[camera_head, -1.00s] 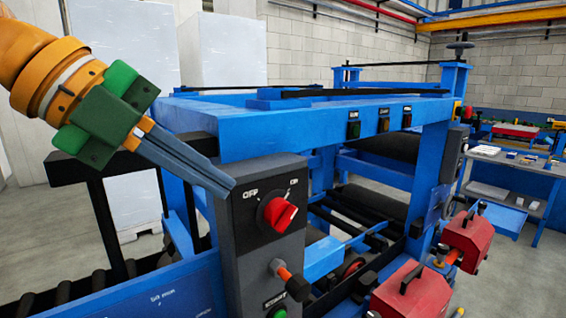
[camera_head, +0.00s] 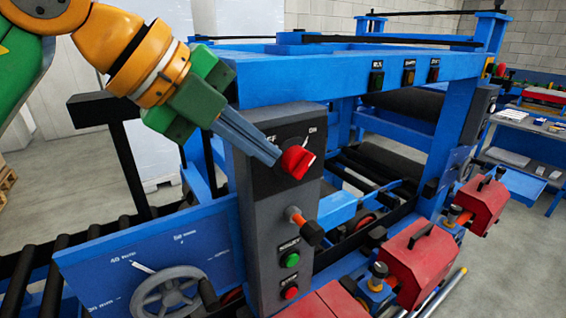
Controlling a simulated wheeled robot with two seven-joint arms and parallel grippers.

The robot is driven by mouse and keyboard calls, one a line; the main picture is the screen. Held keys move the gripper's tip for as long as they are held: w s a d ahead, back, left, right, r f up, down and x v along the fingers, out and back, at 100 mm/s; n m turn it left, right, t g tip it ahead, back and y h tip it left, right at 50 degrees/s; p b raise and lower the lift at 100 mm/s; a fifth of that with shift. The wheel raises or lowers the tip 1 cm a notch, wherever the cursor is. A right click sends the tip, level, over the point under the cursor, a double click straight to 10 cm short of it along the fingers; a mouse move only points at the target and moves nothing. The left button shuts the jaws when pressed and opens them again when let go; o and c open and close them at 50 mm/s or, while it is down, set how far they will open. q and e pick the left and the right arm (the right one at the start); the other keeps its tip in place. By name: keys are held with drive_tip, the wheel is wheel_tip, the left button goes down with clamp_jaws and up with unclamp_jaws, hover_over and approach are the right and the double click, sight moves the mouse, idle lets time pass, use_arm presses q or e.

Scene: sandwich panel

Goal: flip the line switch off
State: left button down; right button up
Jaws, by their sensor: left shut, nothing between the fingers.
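The line switch is a red rotary knob (camera_head: 297,162) on the upper front of a dark grey control box (camera_head: 262,215). An "ON" label shows at its upper right; the "OFF" label at its upper left is partly hidden by my gripper. The knob's white mark points toward the ON side. My left gripper (camera_head: 277,158) has blue-grey fingers that are shut and empty. Its tips are at the left edge of the knob, touching or very close; I cannot tell which. My right gripper is not in view.
Below the knob are an orange-and-black lever (camera_head: 304,226), a green button (camera_head: 291,260) and a red button (camera_head: 290,292). A grey handwheel (camera_head: 168,295) stands lower left. A blue machine frame (camera_head: 350,75) runs behind. Red boxes (camera_head: 415,250) sit at right.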

sight(297, 175)
use_arm(q)
drive_tip(key=p+x, duration=0.1)
drive_tip(key=x, duration=0.2)
drive_tip(key=shift+d+f, duration=0.15)
drive_tip(key=shift+d, duration=0.15)
drive_tip(key=shift+w+d+f, duration=0.2)
drive_tip(key=shift+w+f, duration=0.15)
drive_tip(key=shift+f, duration=0.05)
drive_tip(key=shift+s, duration=0.1)
